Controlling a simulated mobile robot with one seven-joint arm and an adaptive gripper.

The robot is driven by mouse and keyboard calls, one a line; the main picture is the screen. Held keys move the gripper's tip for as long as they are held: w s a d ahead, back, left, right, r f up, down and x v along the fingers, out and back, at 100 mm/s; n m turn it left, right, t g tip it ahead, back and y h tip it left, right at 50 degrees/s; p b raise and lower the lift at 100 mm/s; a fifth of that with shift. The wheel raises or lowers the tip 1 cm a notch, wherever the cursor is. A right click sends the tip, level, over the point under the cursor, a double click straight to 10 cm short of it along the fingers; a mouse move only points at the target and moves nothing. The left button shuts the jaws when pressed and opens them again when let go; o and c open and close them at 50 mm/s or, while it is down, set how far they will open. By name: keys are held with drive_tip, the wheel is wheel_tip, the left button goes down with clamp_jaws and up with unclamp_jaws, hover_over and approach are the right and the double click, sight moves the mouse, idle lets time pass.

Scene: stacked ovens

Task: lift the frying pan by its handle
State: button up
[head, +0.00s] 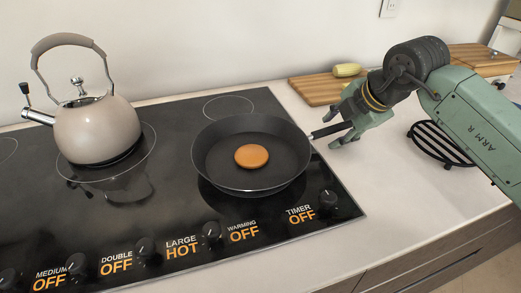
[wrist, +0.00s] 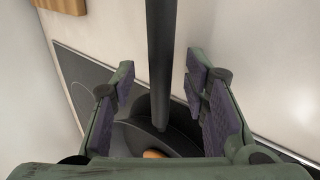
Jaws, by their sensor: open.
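A dark frying pan (head: 222,165) sits on the right side of the black cooktop, with a round orange-brown item (head: 251,156) in it. Its handle (head: 330,130) points right, toward my gripper (head: 340,122). My gripper is open at the handle's outer end, with one finger on each side of it in the head view. In the wrist view the dark handle (wrist: 161,60) runs between the two open fingers of my gripper (wrist: 165,95), with visible space on both sides. Part of the pan (wrist: 150,137) shows beyond the fingers.
A kettle (head: 97,130) stands on the left of the cooktop (head: 180,215). A cutting board (head: 315,90) with a yellow-green vegetable (head: 347,70) lies behind my gripper. A black rack (head: 440,145) is under my arm. The counter (head: 375,190) in front of my gripper is clear.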

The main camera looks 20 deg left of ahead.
drive_tip(key=shift+f, duration=0.2)
drive_tip(key=shift+c, duration=0.5)
clamp_jaws()
drive_tip(key=shift+r, duration=0.1)
idle(0.4)
